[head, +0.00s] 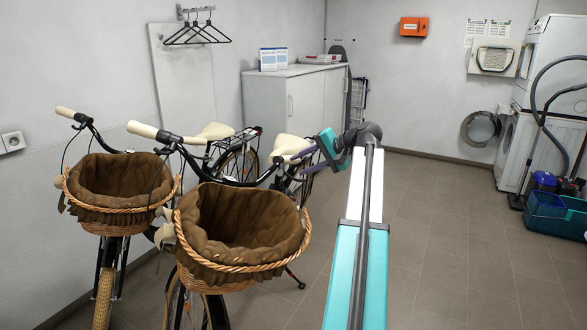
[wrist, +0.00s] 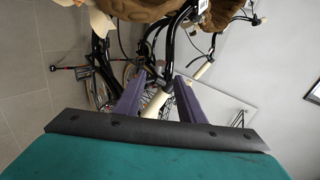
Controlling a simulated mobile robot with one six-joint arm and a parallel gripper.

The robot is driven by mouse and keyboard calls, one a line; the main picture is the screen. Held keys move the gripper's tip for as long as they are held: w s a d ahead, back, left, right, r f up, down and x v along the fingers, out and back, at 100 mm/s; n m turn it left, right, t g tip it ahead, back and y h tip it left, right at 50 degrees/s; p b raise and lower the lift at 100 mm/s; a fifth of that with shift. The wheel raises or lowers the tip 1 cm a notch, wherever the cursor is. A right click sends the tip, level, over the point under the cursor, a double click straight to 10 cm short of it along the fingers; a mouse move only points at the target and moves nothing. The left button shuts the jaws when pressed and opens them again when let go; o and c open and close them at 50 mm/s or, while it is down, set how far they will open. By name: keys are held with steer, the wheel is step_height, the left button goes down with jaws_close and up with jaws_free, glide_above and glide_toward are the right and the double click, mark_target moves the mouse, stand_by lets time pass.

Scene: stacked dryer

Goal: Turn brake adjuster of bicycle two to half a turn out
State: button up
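Two dark bicycles with cream grips and lined wicker baskets stand at the left in the head view: a farther one (head: 107,258) and a nearer one (head: 172,292). I cannot tell which is bicycle two. No brake adjuster can be made out. My gripper (head: 297,164) has purple fingers pointing left, beside the nearer bicycle's cream saddle in the picture. In the wrist view, the fingers (wrist: 160,80) are apart, with a cream grip (wrist: 155,104) showing between them. I cannot tell whether they touch it. Dark frame tubes and cables appear beyond the fingertips.
A white cabinet (head: 300,99) stands behind the bicycles, against the wall. Hangers (head: 197,32) hang above. A stacked washer and dryer (head: 545,80) stand at the far right with a blue tub (head: 558,214). The tiled floor (head: 450,220) between is clear.

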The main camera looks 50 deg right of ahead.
steer(key=v, duration=0.6)
steer(key=shift+f, duration=0.1)
stand_by(0.3)
